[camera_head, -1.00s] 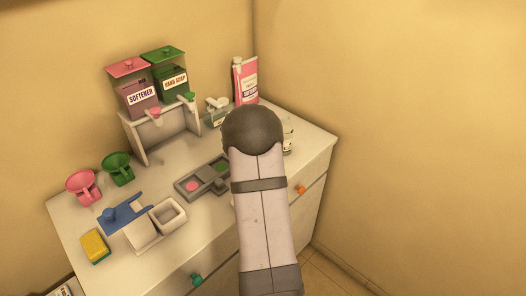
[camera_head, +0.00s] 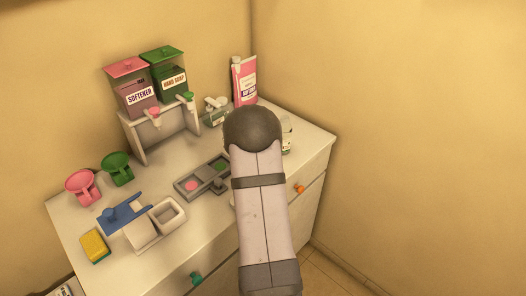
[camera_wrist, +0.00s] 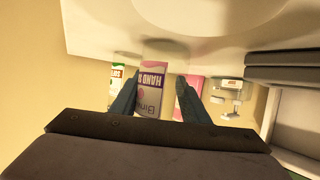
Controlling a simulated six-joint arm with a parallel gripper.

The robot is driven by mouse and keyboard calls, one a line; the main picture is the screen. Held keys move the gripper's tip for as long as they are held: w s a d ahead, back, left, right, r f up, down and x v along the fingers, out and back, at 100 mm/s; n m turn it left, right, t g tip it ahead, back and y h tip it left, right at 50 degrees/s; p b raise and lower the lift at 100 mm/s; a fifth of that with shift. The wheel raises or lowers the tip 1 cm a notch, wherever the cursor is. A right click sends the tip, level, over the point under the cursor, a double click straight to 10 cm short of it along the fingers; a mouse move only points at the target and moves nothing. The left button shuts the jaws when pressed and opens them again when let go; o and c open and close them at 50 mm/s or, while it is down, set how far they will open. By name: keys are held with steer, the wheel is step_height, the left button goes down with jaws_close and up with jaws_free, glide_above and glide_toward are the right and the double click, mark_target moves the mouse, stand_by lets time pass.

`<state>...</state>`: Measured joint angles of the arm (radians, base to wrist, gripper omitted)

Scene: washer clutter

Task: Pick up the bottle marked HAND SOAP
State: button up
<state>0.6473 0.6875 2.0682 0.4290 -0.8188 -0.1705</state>
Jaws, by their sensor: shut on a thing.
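The wrist view looks inverted, with the counter at the top. I cannot tell whether the bottle is clear of the counter. In the head view my arm hides the gripper and this bottle.
A pink bottle (camera_head: 244,80) and a pump dispenser (camera_head: 215,112) stand at the back. A white and green bottle (camera_head: 287,135) is partly behind my arm. A divided tray (camera_head: 203,180) lies left of my arm.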

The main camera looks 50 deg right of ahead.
step_height(320, 180, up, 10)
steer(key=shift+b, duration=0.35)
